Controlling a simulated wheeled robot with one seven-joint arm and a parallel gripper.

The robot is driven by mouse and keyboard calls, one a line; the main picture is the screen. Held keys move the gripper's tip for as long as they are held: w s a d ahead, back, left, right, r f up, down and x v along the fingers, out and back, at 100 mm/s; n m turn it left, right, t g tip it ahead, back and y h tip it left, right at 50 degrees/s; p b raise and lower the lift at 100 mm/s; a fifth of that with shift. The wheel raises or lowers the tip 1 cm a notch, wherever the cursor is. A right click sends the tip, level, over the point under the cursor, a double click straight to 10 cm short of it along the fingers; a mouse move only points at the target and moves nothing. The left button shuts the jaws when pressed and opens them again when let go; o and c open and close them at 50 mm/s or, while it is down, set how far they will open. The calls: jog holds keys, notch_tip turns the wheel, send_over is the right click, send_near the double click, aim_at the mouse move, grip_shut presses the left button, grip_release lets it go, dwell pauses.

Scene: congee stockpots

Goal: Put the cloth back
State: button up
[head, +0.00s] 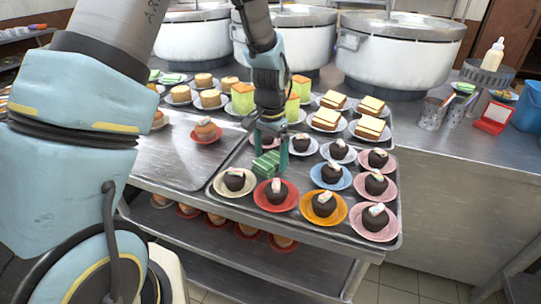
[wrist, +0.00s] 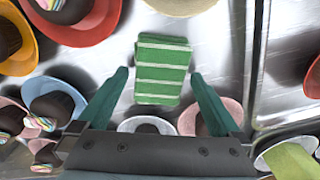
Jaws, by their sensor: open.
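A folded green cloth with white stripes (head: 266,163) lies on the front metal tray (head: 236,209), among plates of dark cakes. In the wrist view the cloth (wrist: 163,70) lies just past and between my fingertips, with a gap to each finger. My gripper (head: 270,153) points down over the cloth and is open, with nothing held; its two teal fingers also show in the wrist view (wrist: 158,76). I cannot tell the exact height of the fingertips above the tray.
Several plates of chocolate cakes (head: 323,204) crowd the tray near the cloth. Behind are sandwich plates (head: 326,120) and large stockpots (head: 402,45). The right counter (head: 455,160) has free room.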

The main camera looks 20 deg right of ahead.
aim_at(270, 159)
notch_tip(270, 159, up, 12)
jog(key=b, duration=0.1)
jog(key=shift+r, duration=0.2)
jog(key=s+a+f+n, duration=0.1)
jog(key=a+n, duration=0.5)
jog(key=a, duration=0.9)
jog(key=s+a+f+n+t, duration=0.1)
jog(key=s+a+n, duration=0.2)
jog(key=a, duration=1.2)
jog(key=n, duration=0.2)
jog(key=shift+f+n+t, duration=0.3)
jog(key=shift+f+n, duration=0.1)
jog(key=shift+a, duration=0.1)
